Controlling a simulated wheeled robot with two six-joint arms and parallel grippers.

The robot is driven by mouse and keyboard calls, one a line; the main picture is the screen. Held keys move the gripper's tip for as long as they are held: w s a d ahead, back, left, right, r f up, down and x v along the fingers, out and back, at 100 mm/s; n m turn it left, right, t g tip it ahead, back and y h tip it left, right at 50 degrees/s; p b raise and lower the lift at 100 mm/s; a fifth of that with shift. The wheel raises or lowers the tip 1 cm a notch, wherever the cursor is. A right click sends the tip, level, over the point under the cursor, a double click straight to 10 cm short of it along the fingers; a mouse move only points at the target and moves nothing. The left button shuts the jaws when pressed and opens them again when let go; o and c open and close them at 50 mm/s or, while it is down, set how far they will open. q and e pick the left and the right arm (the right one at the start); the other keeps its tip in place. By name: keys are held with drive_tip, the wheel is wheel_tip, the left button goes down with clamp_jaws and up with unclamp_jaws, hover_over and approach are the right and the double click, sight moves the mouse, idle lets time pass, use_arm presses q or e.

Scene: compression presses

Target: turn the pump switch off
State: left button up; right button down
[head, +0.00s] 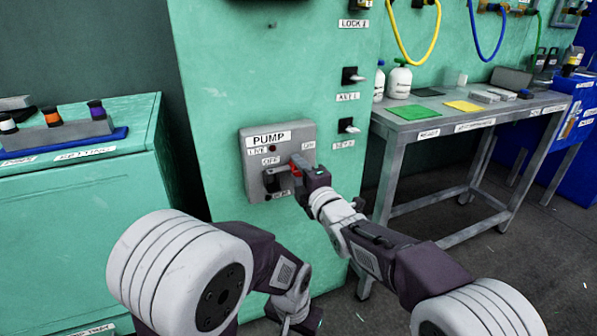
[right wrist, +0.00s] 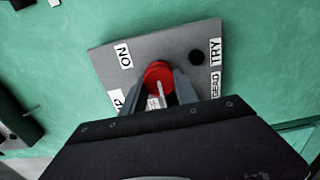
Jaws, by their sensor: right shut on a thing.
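The pump switch panel (head: 284,142) is a grey box on the green cabinet front, labelled PUMP, OFF and ON. Its red switch handle (head: 296,168) sits right of the OFF label and below the ON label. My right gripper (head: 293,174) is at the panel, shut on this handle. In the right wrist view, the red handle (right wrist: 158,72) shows between the fingers of the right gripper (right wrist: 161,88), with the ON label to its upper left. The handle's base is partly hidden, so its exact setting is unclear. My left gripper (head: 290,312) hangs low, away from the panel; its jaws are unclear.
A grey table (head: 455,118) with bottles and coloured sheets stands at the right. A green bench (head: 75,190) stands at the left. The floor at the lower right is mostly clear.

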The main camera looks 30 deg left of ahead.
drive_tip(key=c, duration=0.9)
unclamp_jaws()
drive_tip(key=shift+c, duration=0.2)
drive_tip(key=shift+d, duration=0.1)
drive_tip(key=p+v, duration=0.2)
drive_tip(key=v, duration=0.7)
